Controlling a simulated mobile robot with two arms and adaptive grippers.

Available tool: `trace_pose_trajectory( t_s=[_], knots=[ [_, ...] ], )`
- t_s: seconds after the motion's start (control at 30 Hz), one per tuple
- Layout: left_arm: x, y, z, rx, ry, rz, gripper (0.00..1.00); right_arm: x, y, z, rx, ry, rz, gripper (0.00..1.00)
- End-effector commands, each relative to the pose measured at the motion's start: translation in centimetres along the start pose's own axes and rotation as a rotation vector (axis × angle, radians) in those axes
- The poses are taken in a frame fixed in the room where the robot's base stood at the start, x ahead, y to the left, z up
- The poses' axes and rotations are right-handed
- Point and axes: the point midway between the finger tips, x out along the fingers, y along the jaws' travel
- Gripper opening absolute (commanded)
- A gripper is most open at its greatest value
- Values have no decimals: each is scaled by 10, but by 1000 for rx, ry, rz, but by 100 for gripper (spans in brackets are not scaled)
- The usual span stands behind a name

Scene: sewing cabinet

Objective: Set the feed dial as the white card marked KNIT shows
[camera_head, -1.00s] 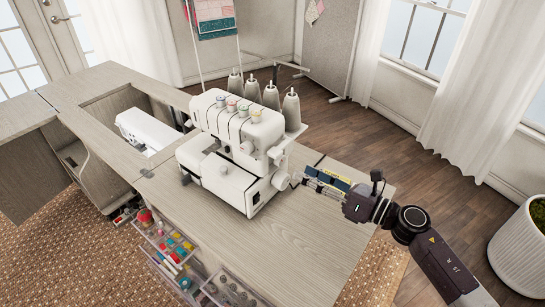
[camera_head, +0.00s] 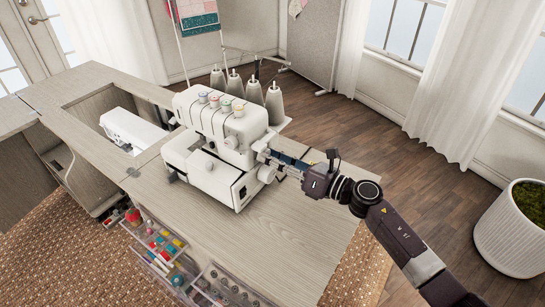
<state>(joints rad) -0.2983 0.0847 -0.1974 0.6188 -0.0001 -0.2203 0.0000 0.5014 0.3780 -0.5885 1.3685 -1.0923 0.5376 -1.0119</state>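The white overlock machine (camera_head: 221,184) stands on the wooden cabinet top. A round white knob (camera_head: 266,173) sticks out low on its right side, and a smaller round knob (camera_head: 232,142) shows on its front. I cannot read which is the feed dial, nor any dial marks. My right gripper (camera_head: 267,155) reaches in from the right, its fingertips at the machine's right side just above the low knob. Contact is unclear, and the fingers are too small and overlapped to tell open from shut. No card marked KNIT can be made out. My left gripper is out of view.
Several thread cones (camera_head: 254,91) stand behind the machine. A second white machine (camera_head: 132,131) sits in the cabinet recess at left. Clear drawers (camera_head: 160,250) of sewing supplies stand at the front. The cabinet top (camera_head: 285,235) is bare at front right. A planter (camera_head: 512,237) stands far right.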

Motion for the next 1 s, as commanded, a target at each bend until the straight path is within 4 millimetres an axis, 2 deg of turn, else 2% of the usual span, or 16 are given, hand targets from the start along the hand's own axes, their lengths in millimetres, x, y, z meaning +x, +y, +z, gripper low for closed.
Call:
trace_pose_trajectory(
  t_s=[0.03,0.23,0.27,0.67,1.0],
  knots=[
    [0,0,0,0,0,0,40,0,0,0,0,0,0,23],
    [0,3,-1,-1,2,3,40,0,0,0,1,0,0,1],
    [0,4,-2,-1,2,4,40,0,0,0,0,0,0,0],
    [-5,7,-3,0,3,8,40,0,0,1,89,0,-2,0],
    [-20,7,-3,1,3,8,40,0,0,2,366,0,-2,0]
  ],
)
